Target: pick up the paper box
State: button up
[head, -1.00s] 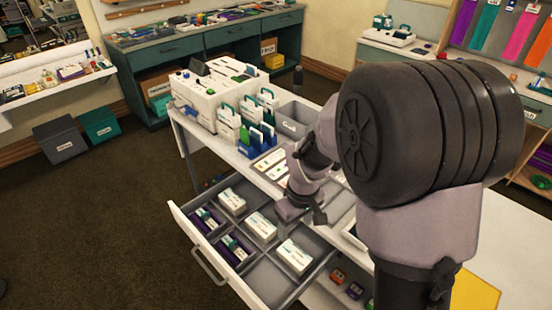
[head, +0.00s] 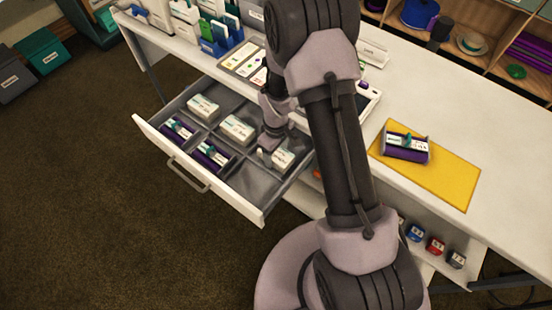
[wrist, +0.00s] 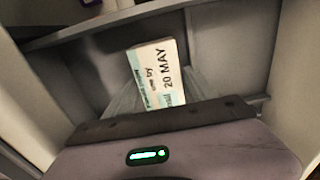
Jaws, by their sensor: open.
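Small white paper boxes with printed labels lie in the grey compartments of the open drawer (head: 262,213): one at the back left (head: 203,107), one in the middle (head: 238,129) and one at the right (head: 281,158). My gripper (head: 266,153) is down at the right box and partly covers it. In the wrist view a white box (wrist: 157,70) with a "20 MAY" label lies in a grey compartment. My gripper (wrist: 162,84) is open there, with its fingers at either side of the box. Whether they touch it I cannot tell.
Two purple items with white labels (head: 177,131) (head: 212,155) fill the front compartments. A similar purple item (head: 405,147) lies on a yellow mat (head: 445,178) on the white table. Compartment walls (wrist: 230,50) stand close around the box. The floor left of the drawer is clear.

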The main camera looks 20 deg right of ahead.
aim_at(276, 153)
jog(key=shift+f, duration=0.85)
jog(key=shift+r, duration=0.15)
jog(key=c, duration=0.6)
jog(key=shift+o, duration=0.2)
notch_tip(276, 153, up, 10)
jog(key=p, duration=0.4)
